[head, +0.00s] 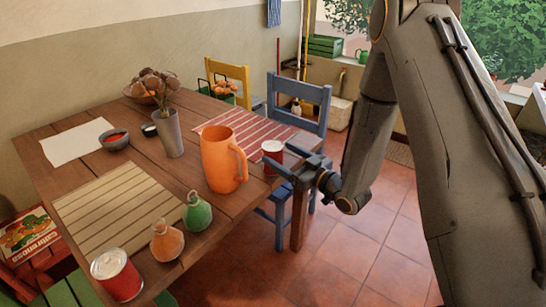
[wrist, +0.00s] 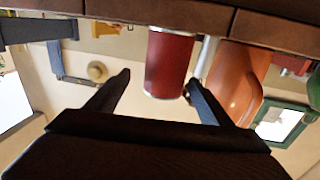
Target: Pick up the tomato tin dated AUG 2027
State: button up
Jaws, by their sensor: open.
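A red tin with a pale lid (head: 272,150) stands upright at the right corner of the wooden table. It also shows upside down in the wrist view (wrist: 169,62), between and beyond the finger tips. My gripper (head: 280,160) is open at table height beside this tin, its fingers pointing at it; in the wrist view the fingers (wrist: 157,80) spread to either side of it. I cannot tell whether they touch it. A second red tin with a pale lid (head: 118,278) stands at the table's near left corner. No date is legible on either tin.
An orange jug (head: 222,160) stands left of the right-hand tin. A blue chair (head: 300,95) is behind the corner. The tiled floor at right is clear.

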aim_at(264, 145)
jog(key=x, duration=0.2)
jog(key=p+x, duration=0.1)
jog(key=x, duration=0.3)
jog(key=shift+s+a+r+p, duration=0.15)
jog(key=shift+a+r+p, duration=0.15)
jog(key=shift+a, duration=0.25)
jog(key=shift+w+a+f, duration=0.15)
jog(key=shift+w+a, duration=0.15)
jog(key=shift+w, duration=0.1)
jog(key=c, duration=1.3)
jog(key=shift+c, duration=0.8)
